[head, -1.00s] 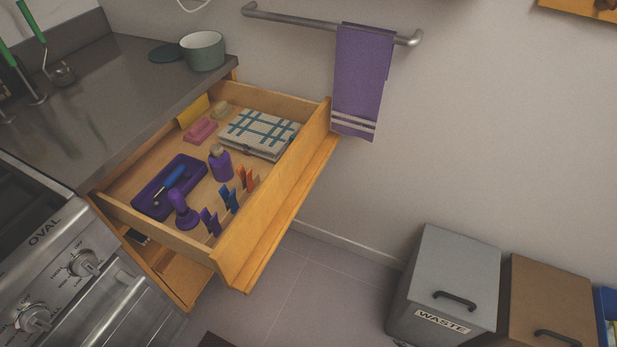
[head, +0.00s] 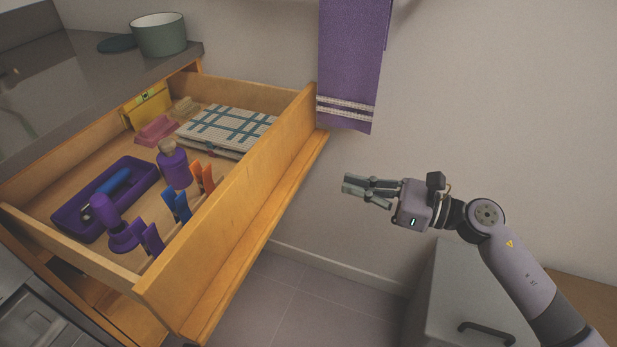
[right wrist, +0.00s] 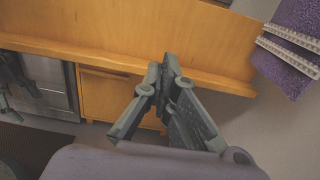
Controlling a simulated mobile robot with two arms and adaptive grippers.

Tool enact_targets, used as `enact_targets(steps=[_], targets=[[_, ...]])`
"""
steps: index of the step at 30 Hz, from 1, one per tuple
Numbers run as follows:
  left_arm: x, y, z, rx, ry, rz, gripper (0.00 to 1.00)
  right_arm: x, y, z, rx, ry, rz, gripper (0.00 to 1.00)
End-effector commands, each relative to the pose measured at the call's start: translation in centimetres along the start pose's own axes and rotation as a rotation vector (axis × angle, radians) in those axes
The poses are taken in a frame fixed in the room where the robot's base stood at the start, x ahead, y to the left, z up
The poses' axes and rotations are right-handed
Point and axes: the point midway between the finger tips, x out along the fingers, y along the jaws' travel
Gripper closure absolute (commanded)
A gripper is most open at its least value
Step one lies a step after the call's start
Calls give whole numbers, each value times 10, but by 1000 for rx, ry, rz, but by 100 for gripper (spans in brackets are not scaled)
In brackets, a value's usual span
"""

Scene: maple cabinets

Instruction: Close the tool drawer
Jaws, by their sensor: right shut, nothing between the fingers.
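The tool drawer (head: 235,210) is wooden and pulled out from under the counter. In it lie a purple tray (head: 62,222) with a blue-handled tool, a purple bottle (head: 174,168), several clips, a pink block, a yellow item and a folded checked cloth (head: 228,130). My right gripper (head: 352,188) is shut and empty, to the right of the drawer front and apart from it in the head view. In the right wrist view the closed fingertips (right wrist: 170,68) show against the drawer front (right wrist: 110,50); whether they touch it is unclear there.
A purple towel (head: 346,70) hangs on the wall beyond the drawer's far corner. A grey waste bin (head: 445,290) stands under my right arm. A green pot (head: 160,38) is on the counter (head: 60,90). Floor (head: 290,300) shows free between drawer and bin.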

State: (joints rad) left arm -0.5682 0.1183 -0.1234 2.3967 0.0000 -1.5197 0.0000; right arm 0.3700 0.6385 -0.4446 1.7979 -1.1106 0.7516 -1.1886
Motion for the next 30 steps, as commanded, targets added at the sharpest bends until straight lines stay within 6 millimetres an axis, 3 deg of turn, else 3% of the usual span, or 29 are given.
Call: enact_targets(steps=[5, 18, 24, 30], targets=[[4, 0, 0, 0, -4, 0, 30, 20, 1, 3, -6, -2, 5, 100], [24, 1, 1, 1, -13, 2, 30, 110, 1, 3, -1, -4, 2, 100], [25, 1, 0, 1, -10, 2, 30, 133, 0, 2, 0, -3, 1, 100], [25, 1, 0, 1, -9, 2, 30, 139, 0, 1, 0, -1, -1, 100]])
